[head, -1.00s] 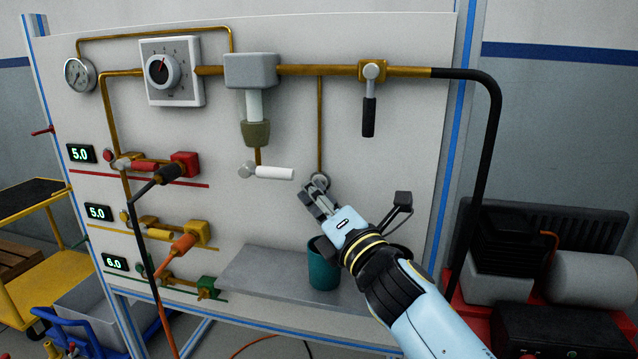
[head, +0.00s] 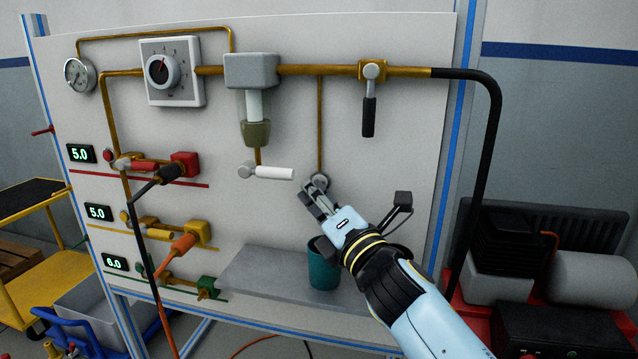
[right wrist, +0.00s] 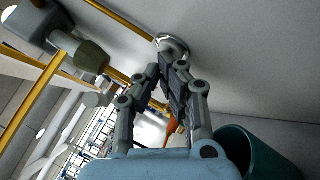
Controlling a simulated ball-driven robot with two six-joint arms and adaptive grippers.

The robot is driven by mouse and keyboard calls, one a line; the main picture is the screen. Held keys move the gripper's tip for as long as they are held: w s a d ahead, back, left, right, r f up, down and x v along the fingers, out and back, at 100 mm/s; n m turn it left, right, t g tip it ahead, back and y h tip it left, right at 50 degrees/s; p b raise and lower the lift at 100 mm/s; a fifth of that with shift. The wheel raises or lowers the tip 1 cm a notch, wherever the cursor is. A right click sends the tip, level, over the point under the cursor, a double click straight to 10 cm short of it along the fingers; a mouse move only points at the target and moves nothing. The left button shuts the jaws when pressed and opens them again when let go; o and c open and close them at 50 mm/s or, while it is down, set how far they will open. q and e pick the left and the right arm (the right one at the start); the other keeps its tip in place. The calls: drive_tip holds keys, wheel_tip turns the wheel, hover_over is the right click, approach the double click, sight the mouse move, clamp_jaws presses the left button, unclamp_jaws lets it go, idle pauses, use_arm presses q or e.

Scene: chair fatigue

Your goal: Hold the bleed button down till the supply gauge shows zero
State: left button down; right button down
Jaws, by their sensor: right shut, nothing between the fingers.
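The bleed button (head: 320,182) is a round metal fitting at the lower end of the thin vertical brass pipe on the panel. In the right wrist view it (right wrist: 173,44) is just beyond my fingertips. My right gripper (head: 309,194) is shut and empty, its tips at the button's lower left edge. I cannot tell whether the tips touch it or whether it is pressed in. The supply gauge (head: 80,75) is a small round dial at the panel's upper left. Its needle is too small to read. My left gripper is not in view.
A teal cup (head: 322,265) stands on the grey shelf (head: 262,275) below my right gripper. A white-handled valve (head: 268,172) is left of the button, a black-handled valve (head: 369,98) above right. A grey dial box (head: 170,72) is upper left.

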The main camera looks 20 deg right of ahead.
drive_tip(key=shift+s+a, duration=0.1)
drive_tip(key=shift+s, duration=0.05)
idle(0.6)
drive_tip(key=shift+s+a, duration=0.35)
drive_tip(key=shift+s, duration=0.15)
drive_tip(key=s+a, duration=0.2)
drive_tip(key=s, duration=0.1)
drive_tip(key=s+a+p, duration=0.1)
drive_tip(key=shift+s+f, duration=0.1)
drive_tip(key=shift+s, duration=0.05)
idle(0.4)
drive_tip(key=shift+d, duration=0.1)
